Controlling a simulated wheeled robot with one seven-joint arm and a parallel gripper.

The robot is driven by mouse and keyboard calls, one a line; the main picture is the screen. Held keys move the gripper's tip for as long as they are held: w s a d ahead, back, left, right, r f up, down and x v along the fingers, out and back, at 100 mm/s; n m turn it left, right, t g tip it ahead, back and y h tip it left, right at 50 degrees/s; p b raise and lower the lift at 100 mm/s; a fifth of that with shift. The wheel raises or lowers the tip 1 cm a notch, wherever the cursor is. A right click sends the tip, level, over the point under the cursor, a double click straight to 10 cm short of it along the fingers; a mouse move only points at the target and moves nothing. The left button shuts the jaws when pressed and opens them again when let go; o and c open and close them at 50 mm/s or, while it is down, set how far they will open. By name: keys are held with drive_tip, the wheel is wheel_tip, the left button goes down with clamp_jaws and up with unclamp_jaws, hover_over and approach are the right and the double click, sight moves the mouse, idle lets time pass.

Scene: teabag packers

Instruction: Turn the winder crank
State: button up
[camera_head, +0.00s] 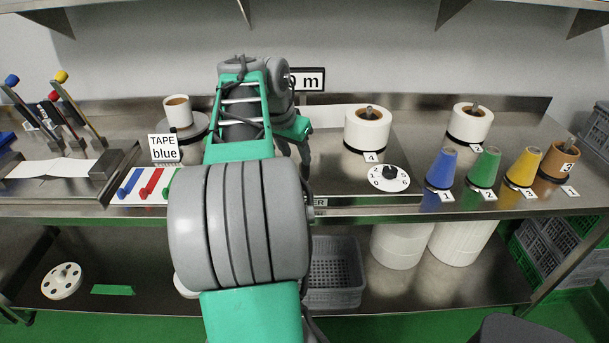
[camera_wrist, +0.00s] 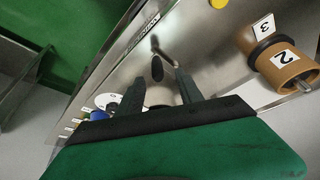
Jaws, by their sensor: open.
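The winder crank shows in the wrist view as a metal arm (camera_wrist: 164,50) with a dark oval knob (camera_wrist: 157,69). My gripper (camera_wrist: 160,78) is open, its two dark fingers pointing toward the knob. The knob appears at or just beyond the fingertips, between them in the picture; I cannot tell whether they touch it.
A brown roll (camera_wrist: 285,68) marked 2 and 3 is right of the crank in the wrist view. In the head view, a white dial (camera_head: 389,179), a white roll (camera_head: 367,130) and blue (camera_head: 441,169), green (camera_head: 484,168) and yellow (camera_head: 524,167) cones stand right of my arm.

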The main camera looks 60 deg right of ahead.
sight(305, 168)
drive_tip(key=x, duration=0.8)
drive_tip(key=shift+s+d+r, duration=0.2)
drive_tip(key=shift+s+d, duration=0.1)
drive_tip(key=shift+s, duration=0.05)
drive_tip(key=shift+c, duration=0.4)
clamp_jaws()
idle(0.5)
